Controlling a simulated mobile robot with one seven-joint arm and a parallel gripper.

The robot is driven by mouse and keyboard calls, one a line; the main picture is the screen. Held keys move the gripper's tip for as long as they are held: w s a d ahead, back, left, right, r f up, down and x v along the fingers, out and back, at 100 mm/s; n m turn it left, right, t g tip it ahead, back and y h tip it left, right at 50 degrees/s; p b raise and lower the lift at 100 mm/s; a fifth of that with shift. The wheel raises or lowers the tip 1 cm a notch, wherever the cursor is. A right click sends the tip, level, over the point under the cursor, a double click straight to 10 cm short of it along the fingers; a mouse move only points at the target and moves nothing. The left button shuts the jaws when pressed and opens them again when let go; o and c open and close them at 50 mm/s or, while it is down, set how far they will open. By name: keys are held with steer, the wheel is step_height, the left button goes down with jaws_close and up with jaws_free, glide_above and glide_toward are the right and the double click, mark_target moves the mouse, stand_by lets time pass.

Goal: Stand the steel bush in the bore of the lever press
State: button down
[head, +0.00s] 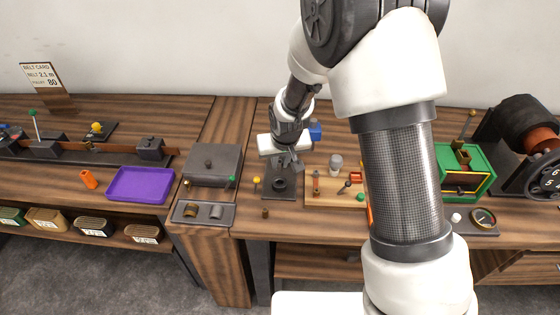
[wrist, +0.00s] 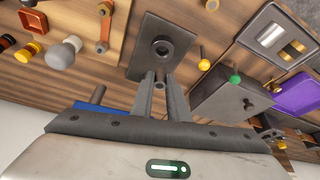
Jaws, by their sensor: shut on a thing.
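My gripper (head: 288,163) is above the back part of the lever press in the head view. In the wrist view its fingers (wrist: 160,82) are closed around a small grey round piece, taken as the steel bush (wrist: 159,87), which shows only in part. The lever press (head: 270,193) is a dark plate with a raised round collar; it also shows in the wrist view (wrist: 141,58). Its bore (wrist: 162,46) is the dark hole in that collar and looks empty. The fingertips appear apart from the collar. The bush is too small to make out in the head view.
A yellow-knobbed lever (head: 256,182) stands left of the press, near a grey box (head: 214,165) with a green knob. A wooden board (head: 320,200) with fittings lies right of it. A small brown cylinder (head: 265,213) stands in front. A two-recess tray (head: 187,218) is front left.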

steer(key=shift+f+b, duration=1.6)
steer(key=shift+f, duration=0.6)
steer(key=shift+b, duration=0.6)
steer(key=shift+f+b, duration=0.95)
steer(key=shift+f, duration=0.05)
steer(key=c, duration=1.6)
jaws_free()
steer(key=shift+r, duration=0.1)
steer(key=shift+c, duration=0.2)
steer(key=v, duration=1.7)
steer(key=shift+r+p, duration=0.2)
steer(key=shift+p, duration=0.1)
steer(key=shift+s+d, duration=0.1)
steer(key=s+d+r+m+p, duration=0.1)
steer(key=s+d+r+p, duration=0.1)
steer(key=s+d+r, duration=0.5)
steer(key=s+d+r+m+t+h+p, duration=0.1)
steer(key=s+d+r+p, duration=0.1)
steer(key=s+d+r, duration=0.5)
steer(key=s, duration=0.6)
steer(key=shift+s+d+r+m, duration=0.2)
steer(key=shift+s+d+m, duration=0.1)
steer(key=shift+s+d, duration=0.05)
